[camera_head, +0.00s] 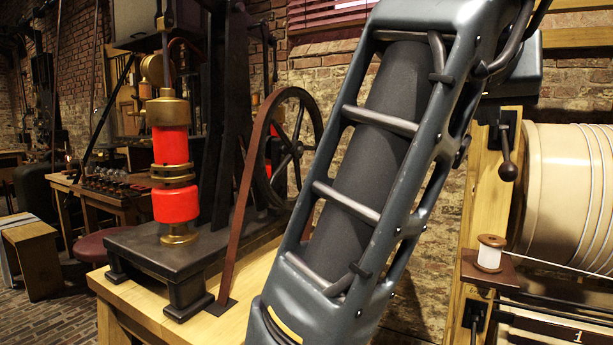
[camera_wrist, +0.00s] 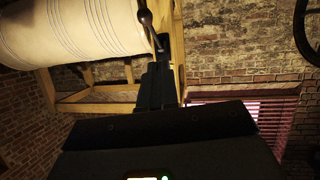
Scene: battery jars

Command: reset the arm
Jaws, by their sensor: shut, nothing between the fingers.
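My arm (camera_head: 350,180) rises steeply across the middle of the head view and leaves the frame at the top, so my gripper is out of sight there. In the wrist view my gripper (camera_wrist: 157,72) shows as dark fingers close together, shut and empty. Beyond the fingers are the wooden frame and the large pale drum with dark lines (camera_wrist: 75,30). I cannot tell how far the fingertips are from them. My arm hides part of the bench and the wall behind it.
A red-and-brass column machine (camera_head: 172,165) stands on a wooden bench (camera_head: 150,313) left of my arm, with a spoked wheel (camera_head: 292,150) behind. The drum (camera_head: 565,185) and a thread spool (camera_head: 490,253) are at right. A brick wall (camera_head: 425,275) closes the back. Floor (camera_head: 50,325) shows at lower left.

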